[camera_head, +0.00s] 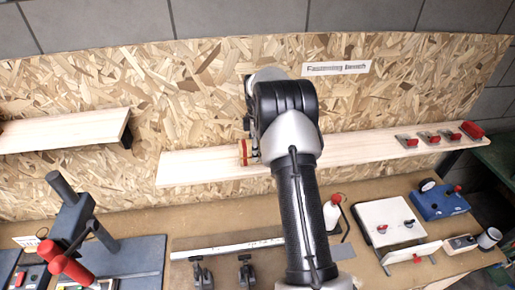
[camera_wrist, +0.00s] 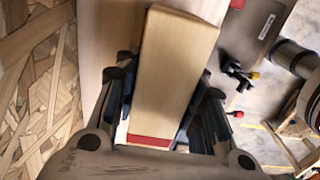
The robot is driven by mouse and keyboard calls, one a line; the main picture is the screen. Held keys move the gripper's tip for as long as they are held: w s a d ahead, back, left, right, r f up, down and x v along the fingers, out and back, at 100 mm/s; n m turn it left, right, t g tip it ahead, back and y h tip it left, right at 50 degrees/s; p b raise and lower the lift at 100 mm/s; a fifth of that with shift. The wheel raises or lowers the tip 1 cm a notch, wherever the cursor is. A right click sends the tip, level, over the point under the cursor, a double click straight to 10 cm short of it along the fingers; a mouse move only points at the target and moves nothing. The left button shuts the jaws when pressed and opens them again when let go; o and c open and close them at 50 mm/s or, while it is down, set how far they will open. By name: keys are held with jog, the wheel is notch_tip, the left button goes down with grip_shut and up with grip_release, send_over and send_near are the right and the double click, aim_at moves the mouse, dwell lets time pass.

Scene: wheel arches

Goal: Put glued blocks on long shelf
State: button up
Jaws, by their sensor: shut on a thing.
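The glued blocks (camera_wrist: 170,65) are pale wood with red along one edge and across the near end. In the wrist view they lie between the fingers of my gripper (camera_wrist: 165,88), which is shut on them. In the head view a small red-and-wood part of the blocks (camera_head: 243,153) shows left of my arm, in front of the long shelf (camera_head: 200,166). My arm hides most of the gripper there. The shelf's pale board (camera_wrist: 105,35) runs behind the blocks in the wrist view. I cannot tell whether the blocks touch it.
Several red-topped clamps (camera_head: 429,137) and a red block (camera_head: 472,129) occupy the shelf's right end. Its left end is bare. A shorter shelf (camera_head: 65,131) is at left. Below, the bench holds a press (camera_head: 75,215), a white tray (camera_head: 390,222) and a blue box (camera_head: 440,203).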

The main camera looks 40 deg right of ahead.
jog(key=shift+f, duration=0.1)
jog(key=o, duration=1.1)
